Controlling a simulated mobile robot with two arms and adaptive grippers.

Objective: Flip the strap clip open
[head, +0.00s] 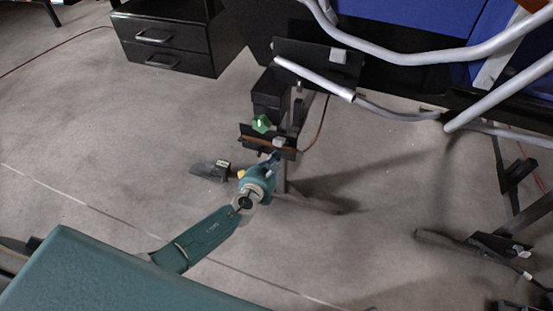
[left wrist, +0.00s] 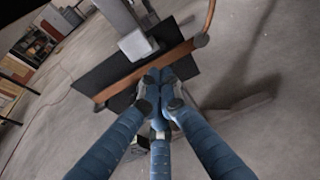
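The strap is a brown band (left wrist: 125,86) across a black plate (left wrist: 105,62) in the left wrist view. A pale grey block that looks like the clip (left wrist: 136,45) sits just above the band; I cannot tell whether it is open. In the head view the strap (head: 256,139) and the small grey clip (head: 280,142) show on the stand. My left gripper (left wrist: 160,77) has its blue fingers brought together, tips at the strap's lower edge, just below the clip; touching is unclear. It also shows in the head view (head: 274,158). My right gripper is not in view.
A green knob (head: 261,123) sits above the strap. A black plate with a pale handle bar (head: 315,78) and grey tubes (head: 400,55) stand at upper right. A black drawer cabinet (head: 165,40) is at upper left. The grey floor around the stand is mostly free.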

